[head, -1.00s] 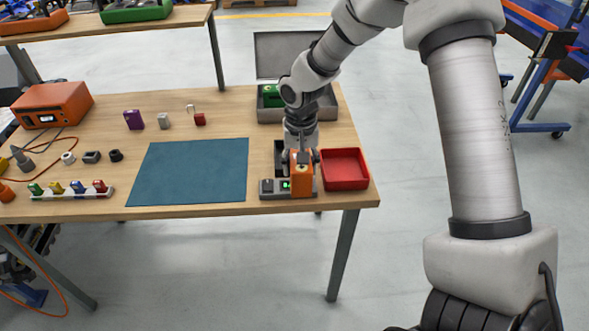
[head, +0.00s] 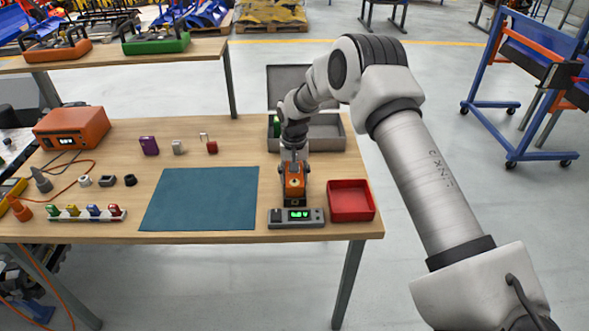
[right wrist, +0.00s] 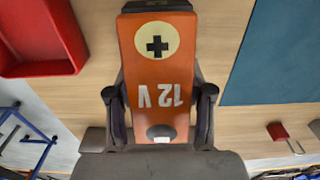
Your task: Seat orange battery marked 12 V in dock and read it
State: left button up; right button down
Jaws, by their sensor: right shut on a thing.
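The orange battery (head: 294,182) is upright in my right gripper (head: 293,165), just behind the front panel of the grey dock (head: 282,222). The dock's small display is lit green. In the right wrist view, the battery (right wrist: 158,70) shows a plus sign and "12 V" upside down, with the gripper's fingers (right wrist: 160,110) shut on both its sides. My left gripper is not in view.
A red tray (head: 351,214) stands right of the dock and a teal mat (head: 200,198) lies left. Behind is an open grey case (head: 325,145) with a green item (head: 275,127).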

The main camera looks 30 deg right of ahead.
jog(key=c, duration=0.9)
grip_release()
jog(key=shift+s+f, duration=0.15)
jog(key=shift+f, duration=0.3)
jog(key=o, duration=0.5)
jog(key=shift+d, duration=0.1)
jog(key=shift+c, duration=0.2)
jog(key=shift+w+d+f, duration=0.15)
jog(key=shift+w+f, duration=0.1)
jog(key=shift+w, duration=0.15)
jog(key=shift+s+r, duration=0.15)
jog(key=shift+r, duration=0.2)
notch_tip(320, 180, up, 12)
jog(key=shift+f+b, duration=0.1)
jog(key=shift+b, duration=0.7)
